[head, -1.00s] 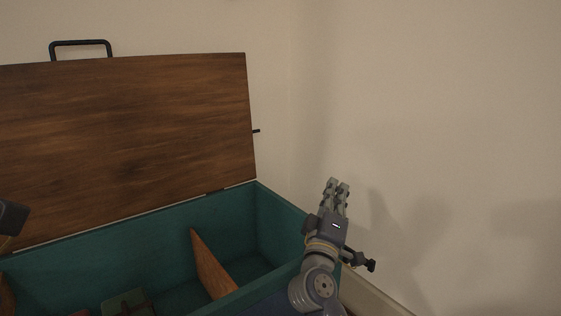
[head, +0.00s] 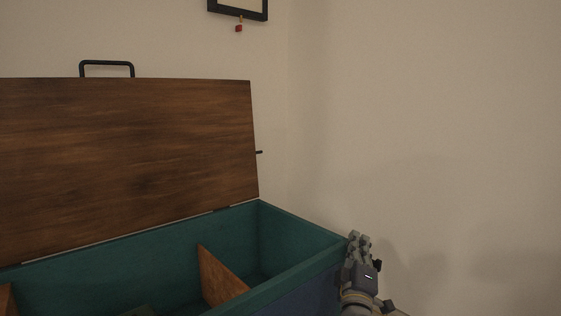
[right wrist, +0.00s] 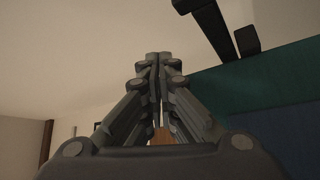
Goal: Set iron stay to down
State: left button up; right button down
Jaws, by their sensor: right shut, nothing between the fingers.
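A wooden chest with teal inner walls (head: 300,262) stands with its brown lid (head: 120,160) raised. A short dark bar (head: 259,152) sticks out from the lid's right edge; it may be the iron stay, but most of it is hidden behind the lid. My right gripper (head: 357,237) is shut and empty, beside the chest's right front side. In the right wrist view, its closed fingers (right wrist: 158,62) point upward, and dark bars (right wrist: 205,22) show above the teal chest wall (right wrist: 260,88). I cannot tell if these bars are the stay.
A black handle (head: 107,63) stands on the lid's top edge. A wooden divider (head: 220,278) is inside the chest. A framed thing with a small red hanging piece (head: 239,28) is on the wall. The wall to the right (head: 440,130) is bare, with free room before it.

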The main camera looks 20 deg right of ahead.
dwell(0.4)
notch_tip(320, 180, up, 10)
dwell(0.5)
